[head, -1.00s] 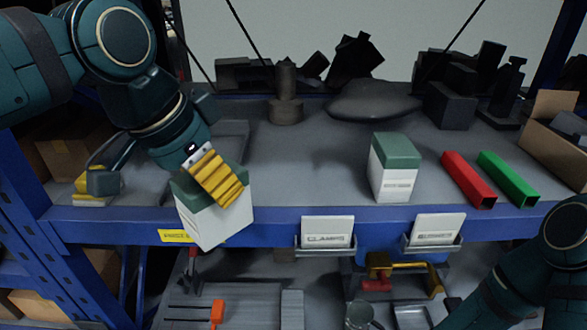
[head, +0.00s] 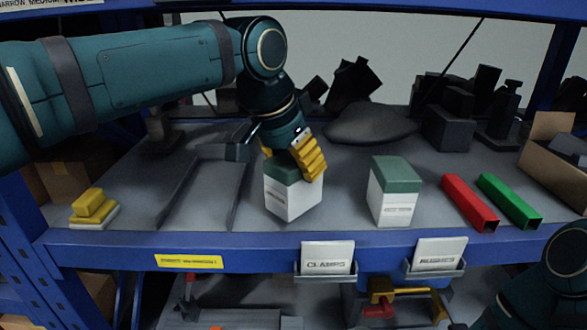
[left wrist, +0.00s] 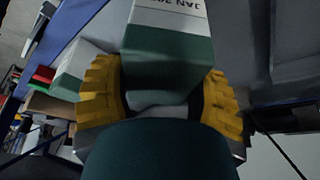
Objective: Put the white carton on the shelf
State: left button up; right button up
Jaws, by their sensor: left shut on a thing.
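A white carton with a green top (head: 292,198) is between the yellow fingers of my left gripper (head: 290,158), over the shelf (head: 345,230) behind its blue front edge. Whether its base touches the shelf I cannot tell. In the left wrist view the held carton (left wrist: 170,50) fills the middle, with the ridged yellow fingers on both sides of its green end. A second white carton with a green top (head: 395,195) stands upright on the shelf to the right, apart from the held one. My right gripper is not in view; only part of its arm shows at lower right.
A red bar (head: 468,204) and a green bar (head: 509,201) lie right of the standing carton. A cardboard box (head: 553,165) is at far right. Dark parts (head: 372,122) stand at the back. A flat grey tray (head: 205,195) and yellow blocks (head: 94,205) are at left.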

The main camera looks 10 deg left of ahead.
pick_arm(q)
jog(key=shift+f, duration=0.8)
jog(key=shift+s+r, duration=0.1)
jog(key=o, duration=1.3)
jog(key=shift+f+b, duration=0.2)
jog(key=shift+b, duration=0.1)
jog(key=shift+r, duration=0.1)
